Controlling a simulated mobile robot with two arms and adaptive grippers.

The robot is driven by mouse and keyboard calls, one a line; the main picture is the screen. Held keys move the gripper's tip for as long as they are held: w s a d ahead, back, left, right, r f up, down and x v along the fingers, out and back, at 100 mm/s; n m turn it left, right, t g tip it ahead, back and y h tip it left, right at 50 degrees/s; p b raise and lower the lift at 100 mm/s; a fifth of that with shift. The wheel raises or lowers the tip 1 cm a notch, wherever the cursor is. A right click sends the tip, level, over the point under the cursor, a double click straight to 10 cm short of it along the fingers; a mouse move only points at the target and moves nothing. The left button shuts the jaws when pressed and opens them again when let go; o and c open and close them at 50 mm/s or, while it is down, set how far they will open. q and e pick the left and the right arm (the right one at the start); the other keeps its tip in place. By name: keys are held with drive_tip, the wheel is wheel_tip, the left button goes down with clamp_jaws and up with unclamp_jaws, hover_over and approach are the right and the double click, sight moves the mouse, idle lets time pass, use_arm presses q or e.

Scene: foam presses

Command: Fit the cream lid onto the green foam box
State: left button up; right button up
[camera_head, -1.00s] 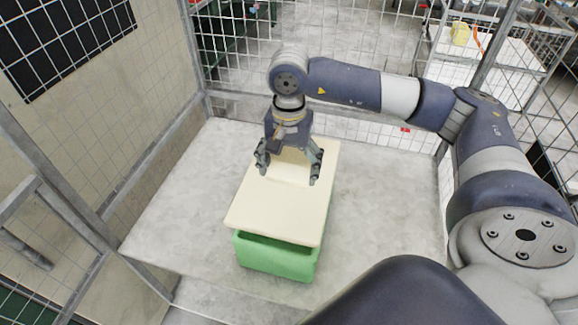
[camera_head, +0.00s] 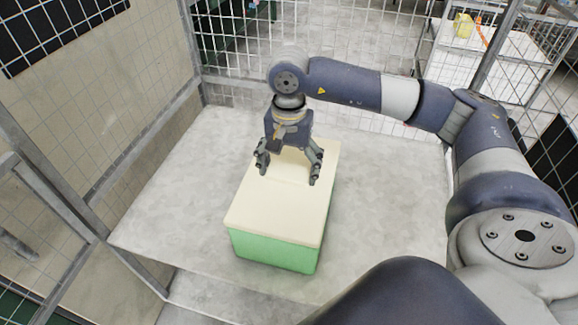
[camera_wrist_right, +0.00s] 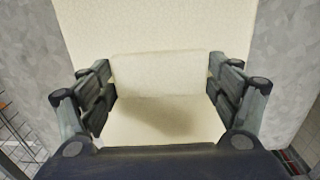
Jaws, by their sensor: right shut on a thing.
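The cream lid (camera_head: 278,212) lies over the green foam box (camera_head: 272,251) on the grey table. In the head view the lid's near edge meets the top of the box's near wall, and no gap shows there. The box's far part is hidden under the lid and gripper. My right gripper (camera_head: 288,174) is above the far half of the lid, shut on the lid's raised block. In the right wrist view the fingers (camera_wrist_right: 160,92) stand on both sides of that cream block, with the lid (camera_wrist_right: 155,28) filling the middle. My left gripper does not show.
The grey table (camera_head: 180,200) has free room to the left and right of the box. Wire mesh panels (camera_head: 330,30) close off the back, and a beige wall with a metal frame (camera_head: 120,120) stands at left.

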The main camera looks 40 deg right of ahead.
drive_tip(key=o, duration=0.9)
wheel_tip(320, 180, up, 12)
drive_tip(key=shift+r, duration=0.1)
idle(0.6)
